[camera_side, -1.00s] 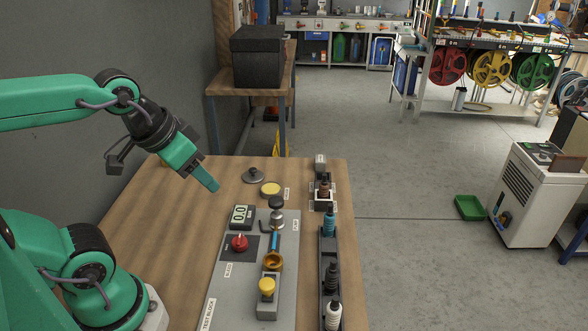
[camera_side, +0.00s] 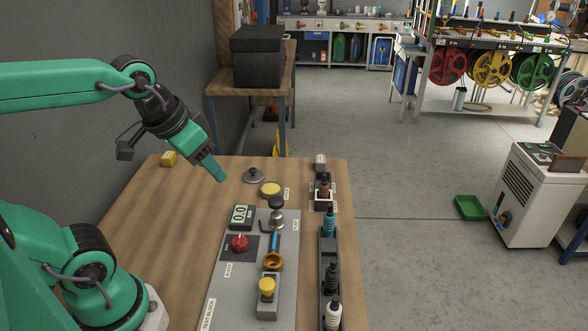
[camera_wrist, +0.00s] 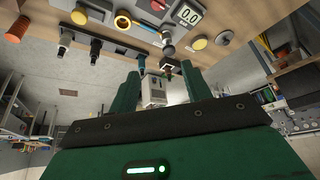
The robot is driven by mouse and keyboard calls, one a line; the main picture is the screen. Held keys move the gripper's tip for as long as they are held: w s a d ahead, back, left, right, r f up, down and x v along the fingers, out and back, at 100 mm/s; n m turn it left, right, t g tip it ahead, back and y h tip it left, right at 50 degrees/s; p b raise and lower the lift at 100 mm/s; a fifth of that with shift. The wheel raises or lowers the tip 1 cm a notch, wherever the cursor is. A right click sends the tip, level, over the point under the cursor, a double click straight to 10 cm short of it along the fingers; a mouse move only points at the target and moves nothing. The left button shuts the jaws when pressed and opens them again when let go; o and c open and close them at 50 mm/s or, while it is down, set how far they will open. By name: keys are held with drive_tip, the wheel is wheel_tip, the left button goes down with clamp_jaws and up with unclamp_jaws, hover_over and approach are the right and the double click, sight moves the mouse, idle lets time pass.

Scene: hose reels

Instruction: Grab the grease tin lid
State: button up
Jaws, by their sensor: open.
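The grease tin lid appears to be the dark grey round piece with a small knob (camera_side: 254,176), lying flat on the bench in the side view. A round tin with a pale yellow top (camera_side: 271,189) sits just to its right and nearer. My gripper (camera_side: 221,178) is left of the lid in that view, above the bench and apart from it, pointing down and to the right. In the wrist view its two green fingers (camera_wrist: 163,84) stand apart with nothing between them.
Right of my gripper is the grey test block (camera_side: 236,297) with a display (camera_side: 241,216), a red knob (camera_side: 239,243) and a pump. A dark rack of fittings (camera_side: 329,262) stands along the right edge. A small yellow block (camera_side: 168,158) lies at the back left. The bench's left part is clear.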

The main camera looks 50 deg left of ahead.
drive_tip(key=w+a+r+g, duration=0.1)
drive_tip(key=w+a, duration=0.3)
drive_tip(key=w, duration=0.5)
drive_tip(key=g, duration=0.4)
hover_over(252, 169)
drive_tip(key=f, duration=1.7)
drive_tip(key=shift+w+d+f, duration=0.1)
drive_tip(key=shift+w+d, duration=0.05)
drive_tip(key=shift+w, duration=0.05)
drive_tip(key=shift+a+f, duration=0.25)
drive_tip(key=shift+f, duration=0.1)
drive_tip(key=shift+f, duration=0.1)
drive_tip(key=shift+f, duration=1.2)
drive_tip(key=shift+f, duration=0.1)
drive_tip(key=shift+s+d+f, duration=0.1)
drive_tip(key=shift+f, duration=2.4)
